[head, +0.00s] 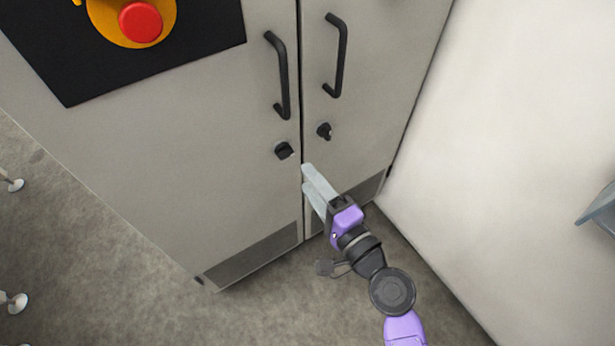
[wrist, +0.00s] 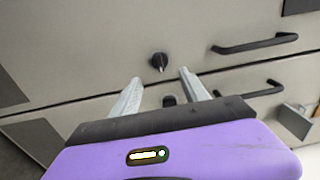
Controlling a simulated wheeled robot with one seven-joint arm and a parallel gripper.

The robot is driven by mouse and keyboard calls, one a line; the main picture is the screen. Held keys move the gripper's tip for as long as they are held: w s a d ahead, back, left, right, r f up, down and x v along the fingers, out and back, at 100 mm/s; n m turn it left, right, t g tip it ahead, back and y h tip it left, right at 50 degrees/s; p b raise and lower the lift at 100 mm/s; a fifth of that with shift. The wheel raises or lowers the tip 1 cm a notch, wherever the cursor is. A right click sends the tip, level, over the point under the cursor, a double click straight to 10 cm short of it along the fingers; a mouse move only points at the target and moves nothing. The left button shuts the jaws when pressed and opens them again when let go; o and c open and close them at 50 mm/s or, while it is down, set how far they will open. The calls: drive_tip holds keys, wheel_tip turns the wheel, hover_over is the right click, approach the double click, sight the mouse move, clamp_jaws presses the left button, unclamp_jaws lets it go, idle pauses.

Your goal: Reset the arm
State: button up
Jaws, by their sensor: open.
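My gripper (head: 306,177) is in front of the lower part of a grey two-door cabinet (head: 190,160), close to the seam between its doors. Its two light grey fingers are apart with nothing between them. In the wrist view, my gripper (wrist: 160,80) points at the cabinet front, with a black knob (wrist: 159,61) just beyond the fingertips. A second black knob (wrist: 169,100) shows between the fingers, partly hidden by the gripper body. My arm reaches up from the bottom right in the head view, bent at its joints.
Two black handles (head: 281,80) (head: 338,58) stick out from the cabinet doors above the knobs. A red emergency button (head: 140,22) on a yellow base is at the top left. A white wall (head: 510,150) stands to the right. Grey floor (head: 270,310) is open below.

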idle(0.4)
drive_tip(key=s+d+n+t+h, duration=0.3)
drive_tip(key=s+d+n+h, duration=0.3)
drive_tip(key=s+d, duration=0.55)
drive_tip(key=s+d+r+n+g+h, duration=0.1)
drive_tip(key=s+d+r+n+h, duration=0.2)
drive_tip(key=s, duration=0.8)
drive_tip(key=s+d+n+g+h, duration=0.15)
drive_tip(key=s+d, duration=0.35)
drive_tip(key=s, duration=0.6)
wheel_tip(320, 180, up, 13)
drive_tip(key=p, duration=1.3)
drive_tip(key=shift+d+n+g, duration=0.25)
drive_tip(key=shift+n+g, duration=0.1)
drive_tip(key=shift+y, duration=0.25)
